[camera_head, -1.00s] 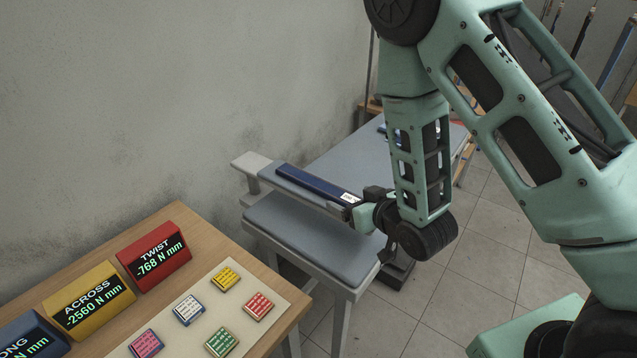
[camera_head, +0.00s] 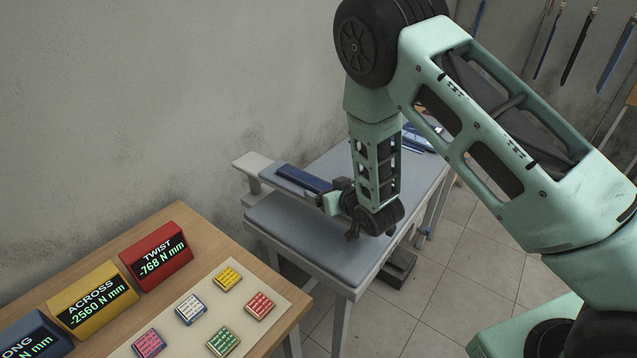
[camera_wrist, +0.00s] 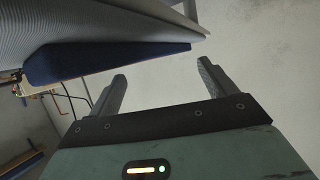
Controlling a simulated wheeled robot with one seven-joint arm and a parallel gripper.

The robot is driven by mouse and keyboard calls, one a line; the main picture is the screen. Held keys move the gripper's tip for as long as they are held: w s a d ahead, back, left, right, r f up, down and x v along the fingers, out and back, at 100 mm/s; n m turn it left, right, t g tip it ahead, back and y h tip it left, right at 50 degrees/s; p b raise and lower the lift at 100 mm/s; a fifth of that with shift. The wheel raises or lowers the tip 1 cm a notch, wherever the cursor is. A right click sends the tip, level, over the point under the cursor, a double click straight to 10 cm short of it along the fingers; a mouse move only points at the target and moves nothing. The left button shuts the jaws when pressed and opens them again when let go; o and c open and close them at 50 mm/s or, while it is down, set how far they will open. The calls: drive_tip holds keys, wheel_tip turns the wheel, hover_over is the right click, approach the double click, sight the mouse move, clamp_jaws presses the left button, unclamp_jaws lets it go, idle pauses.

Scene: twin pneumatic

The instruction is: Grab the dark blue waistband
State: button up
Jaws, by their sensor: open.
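The dark blue waistband (camera_head: 303,178) is a long flat strip lying on the narrow raised grey board at the left of the padded table. Its right end is hidden behind my gripper in the head view. My gripper (camera_head: 328,203) is at that end, pointing left; its fingertips are hard to make out there. In the wrist view, my gripper (camera_wrist: 160,73) is open with nothing between its fingers. There the waistband (camera_wrist: 100,60) runs under a grey ribbed pad, and its tapered end lies above the finger gap. I cannot tell if a finger touches it.
The grey padded table (camera_head: 310,240) carries the narrow board (camera_head: 252,161) close to the wall. Blue items (camera_head: 418,140) lie at its far end. A wooden desk (camera_head: 190,232) at front left holds a red display (camera_head: 155,256), a yellow display (camera_head: 93,300) and several coloured blocks.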

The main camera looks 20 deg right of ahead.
sight(320, 185)
drive_tip(key=p+x, duration=0.2)
drive_tip(key=x, duration=0.1)
drive_tip(key=p+x, duration=0.1)
drive_tip(key=shift+w+d, duration=0.25)
drive_tip(key=shift+w+f, duration=0.3)
drive_tip(key=shift+w, duration=0.05)
drive_tip(key=c, duration=1.1)
